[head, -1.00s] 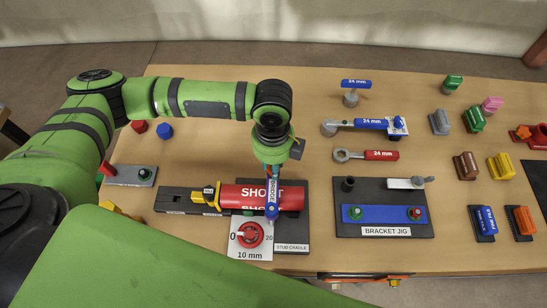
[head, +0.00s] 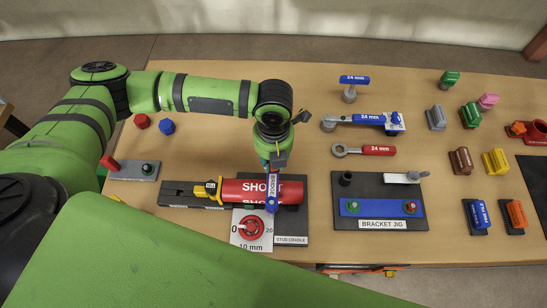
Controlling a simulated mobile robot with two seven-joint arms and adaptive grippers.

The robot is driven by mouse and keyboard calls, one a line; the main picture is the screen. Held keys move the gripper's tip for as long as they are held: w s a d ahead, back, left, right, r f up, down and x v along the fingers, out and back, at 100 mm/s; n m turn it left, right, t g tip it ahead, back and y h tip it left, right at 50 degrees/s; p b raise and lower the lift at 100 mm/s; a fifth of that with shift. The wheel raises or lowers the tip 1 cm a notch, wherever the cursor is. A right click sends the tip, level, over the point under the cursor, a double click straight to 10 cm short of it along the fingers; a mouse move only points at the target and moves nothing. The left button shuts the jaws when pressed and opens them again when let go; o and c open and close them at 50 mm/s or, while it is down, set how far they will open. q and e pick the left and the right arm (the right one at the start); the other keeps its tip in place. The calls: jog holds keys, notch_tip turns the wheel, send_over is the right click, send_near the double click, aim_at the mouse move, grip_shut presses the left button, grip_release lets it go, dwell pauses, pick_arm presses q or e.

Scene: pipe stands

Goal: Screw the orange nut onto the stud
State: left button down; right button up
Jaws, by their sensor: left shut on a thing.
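The gripper and this piece hide part of the cylinder and the cradle, and I cannot make out the stud. A small orange-red piece (head: 517,128) lies at the far right and may be the orange nut; it is too small to tell. My right gripper is not in view.
A dial plate (head: 236,236) lies left of the cradle. The bracket jig (head: 380,223) stands to the right, with a red wrench (head: 377,150) and a blue wrench (head: 368,118) behind it. Red (head: 141,121) and blue (head: 167,127) nuts lie at back left.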

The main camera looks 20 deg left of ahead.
pick_arm(q)
jog(key=shift+m, duration=0.8)
jog(key=c, duration=0.9)
grip_release()
jog(key=shift+c, duration=0.2)
